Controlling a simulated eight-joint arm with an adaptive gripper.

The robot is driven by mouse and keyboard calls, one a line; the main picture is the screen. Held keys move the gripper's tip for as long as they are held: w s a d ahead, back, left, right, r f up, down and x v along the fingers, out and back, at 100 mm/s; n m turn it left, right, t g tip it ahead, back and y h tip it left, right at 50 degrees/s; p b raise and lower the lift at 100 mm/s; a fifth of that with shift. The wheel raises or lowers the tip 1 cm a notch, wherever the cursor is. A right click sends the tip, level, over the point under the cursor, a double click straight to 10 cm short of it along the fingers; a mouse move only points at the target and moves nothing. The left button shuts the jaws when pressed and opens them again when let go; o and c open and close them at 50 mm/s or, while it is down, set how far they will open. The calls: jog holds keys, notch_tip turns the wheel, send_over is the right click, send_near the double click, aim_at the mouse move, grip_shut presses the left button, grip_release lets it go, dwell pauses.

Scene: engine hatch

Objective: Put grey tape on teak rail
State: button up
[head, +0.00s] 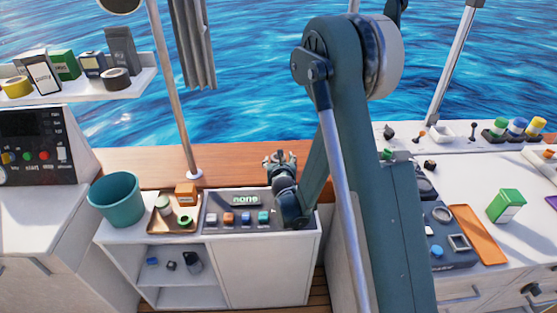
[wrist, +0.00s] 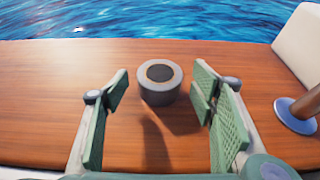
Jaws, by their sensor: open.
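The grey tape (wrist: 160,92), a short roll with a dark centre and a thin brown ring, is on the teak rail (wrist: 50,100) in the wrist view. My gripper (wrist: 160,88) is open, with one green finger on each side of the roll and a visible gap on both sides. A dark shadow lies on the wood below the roll in the picture. In the head view my gripper (head: 280,158) is over the teak rail (head: 235,160), behind the low cabinet; the tape is too small there to make out clearly.
A metal post (head: 171,100) rises from the rail left of my gripper. A teal bucket (head: 115,198), a tray (head: 170,222) and a button panel (head: 240,218) are on the cabinet. A shelf (head: 130,85) at upper left holds boxes and rolls. Open water lies beyond the rail.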

jog(key=v, duration=1)
jog(key=shift+p, duration=0.3)
jog(key=shift+r, duration=0.15)
dwell(0.3)
jog(key=s+d+r+m+g+h, duration=0.1)
jog(key=s+d+r+m+g, duration=0.1)
jog(key=s+d+r+m, duration=0.55)
jog(key=s+d+r+m+g, duration=0.1)
jog(key=s+d+r+m, duration=0.5)
jog(key=r+m, duration=0.4)
jog(key=s+d+r+m+g, duration=0.1)
jog(key=s+r+m, duration=0.1)
jog(key=s+m, duration=0.7)
jog(key=s+d+r+m+g+y, duration=0.1)
jog(key=s+m, duration=0.8)
jog(key=s, duration=0.9)
jog(key=shift+s+d+r+g, duration=0.25)
jog(key=shift+s+r+g, duration=0.2)
jog(key=shift+g, duration=0.35)
